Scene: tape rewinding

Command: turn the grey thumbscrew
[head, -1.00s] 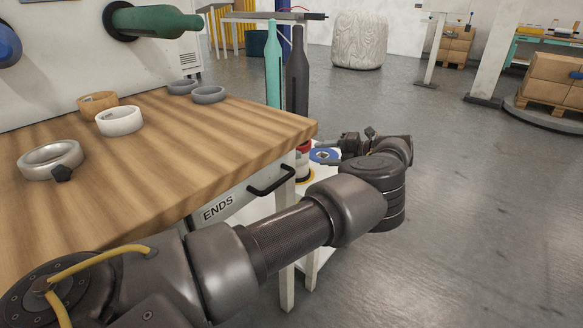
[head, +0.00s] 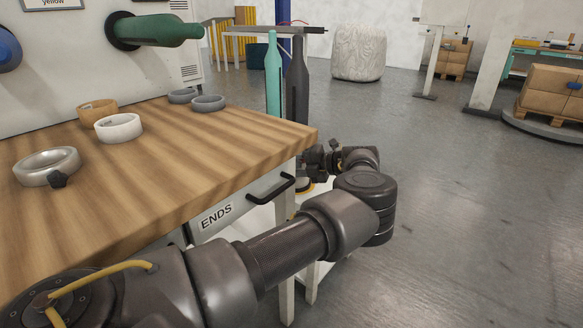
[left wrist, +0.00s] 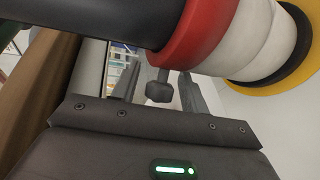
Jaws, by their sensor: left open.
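In the left wrist view a dark grey thumbscrew (left wrist: 159,91) with a faceted knob sits below a red ring (left wrist: 195,30), beside a dark rod (left wrist: 90,22). My left gripper (left wrist: 158,85) is open, with one finger on each side of the knob. I cannot tell whether either finger touches it. In the head view my left gripper (head: 316,158) is just beyond the right edge of the wooden table, and its fingertips are hard to make out. My right gripper is not in view.
White rolls (left wrist: 245,40) and a yellow roll (left wrist: 300,70) are close to the left fingers. The wooden table (head: 190,150) carries several tape rings. A drawer handle (head: 270,188) sticks out below its edge. Two bottle shapes (head: 274,75) stand behind the gripper.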

